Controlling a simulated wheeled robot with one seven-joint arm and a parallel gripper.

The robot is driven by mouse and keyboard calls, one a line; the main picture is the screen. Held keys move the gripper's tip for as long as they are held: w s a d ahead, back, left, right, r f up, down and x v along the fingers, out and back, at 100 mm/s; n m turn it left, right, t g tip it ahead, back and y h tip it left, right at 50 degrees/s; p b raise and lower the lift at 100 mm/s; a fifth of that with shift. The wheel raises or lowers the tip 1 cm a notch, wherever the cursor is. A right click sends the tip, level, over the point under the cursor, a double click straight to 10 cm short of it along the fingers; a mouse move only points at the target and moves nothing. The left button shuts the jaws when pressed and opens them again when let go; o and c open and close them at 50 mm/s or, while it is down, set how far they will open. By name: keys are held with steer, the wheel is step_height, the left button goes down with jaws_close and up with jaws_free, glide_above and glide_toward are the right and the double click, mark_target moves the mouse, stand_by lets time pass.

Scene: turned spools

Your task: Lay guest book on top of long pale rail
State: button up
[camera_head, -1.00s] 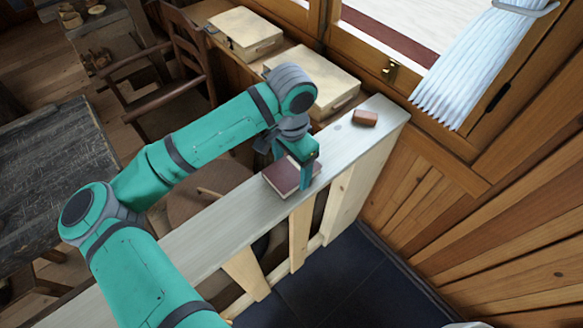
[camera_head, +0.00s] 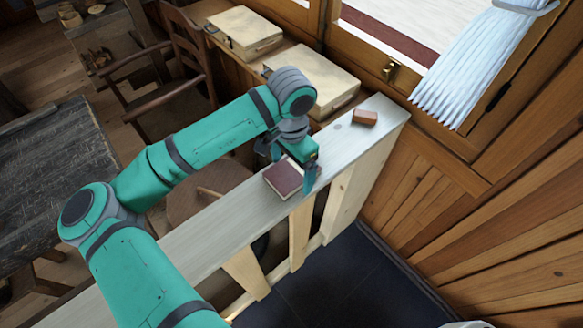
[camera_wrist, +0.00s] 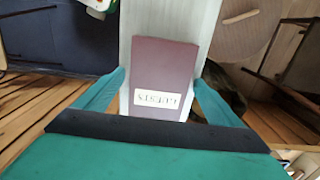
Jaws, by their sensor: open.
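The guest book (camera_head: 284,178) is a small dark maroon book with pale page edges. It lies flat on top of the long pale rail (camera_head: 215,221), near the rail's middle. In the wrist view the guest book (camera_wrist: 160,75) shows a white label with lettering, and the rail (camera_wrist: 208,15) runs beneath it.
A small reddish-brown block (camera_head: 365,118) sits on the rail's far end. Two pale cases (camera_head: 325,82) lie on a ledge below the window. A wooden chair (camera_head: 180,60) and a dark table (camera_head: 55,170) stand left of the rail. The rail between book and block is clear.

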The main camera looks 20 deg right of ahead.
mark_target(292, 171)
step_height(292, 171, up, 12)
stand_by(0.5)
steer(key=shift+d, duration=0.1)
